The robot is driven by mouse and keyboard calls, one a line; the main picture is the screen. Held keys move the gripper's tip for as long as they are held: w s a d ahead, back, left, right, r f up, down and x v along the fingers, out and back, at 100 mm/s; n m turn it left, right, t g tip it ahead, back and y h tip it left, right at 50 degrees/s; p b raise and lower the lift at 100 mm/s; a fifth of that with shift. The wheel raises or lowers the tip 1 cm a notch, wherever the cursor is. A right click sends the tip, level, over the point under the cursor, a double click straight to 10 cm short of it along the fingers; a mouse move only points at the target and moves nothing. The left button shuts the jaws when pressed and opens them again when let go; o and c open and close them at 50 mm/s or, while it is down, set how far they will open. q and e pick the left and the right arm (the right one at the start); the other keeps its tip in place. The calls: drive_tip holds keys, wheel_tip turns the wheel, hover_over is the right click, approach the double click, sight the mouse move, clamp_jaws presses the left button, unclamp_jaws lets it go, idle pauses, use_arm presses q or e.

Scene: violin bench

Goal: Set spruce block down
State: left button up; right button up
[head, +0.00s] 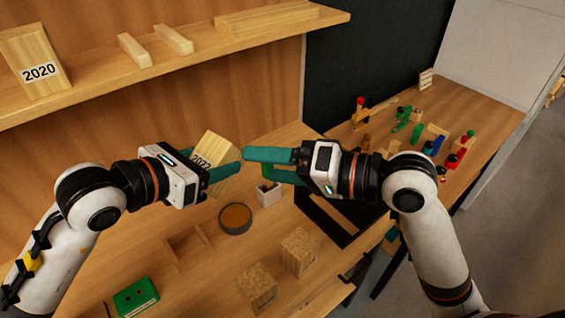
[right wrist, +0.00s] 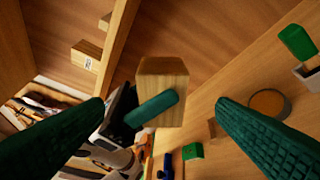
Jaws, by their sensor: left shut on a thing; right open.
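The spruce block (head: 202,148), pale wood with a "2022" label, is held tilted above the bench. My left gripper (head: 224,174) is shut on it. In the right wrist view the block (right wrist: 165,80) shows in the middle, with a green finger of my left gripper (right wrist: 152,107) across its face. My right gripper (head: 255,163) is open and empty, its fingertips just right of the block. In the right wrist view its two fingers stand apart, either side of the block; I cannot tell the depth between them.
A shelf (head: 100,95) above holds a "2020" block (head: 38,65) and wooden strips. On the bench are a round dish (head: 235,217), a white cup (head: 268,193), a wooden frame (head: 187,245), a green box (head: 135,298) and two speckled blocks (head: 257,287). Clamps stand on the far table.

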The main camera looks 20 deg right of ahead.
sight(216, 159)
drive_tip(key=x, duration=1.1)
drive_tip(key=shift+d, duration=0.1)
drive_tip(key=c, duration=1.1)
use_arm(q)
drive_tip(key=o, duration=1.5)
use_arm(e)
drive_tip(key=shift+c, duration=0.2)
use_arm(q)
drive_tip(key=shift+o, duration=0.2)
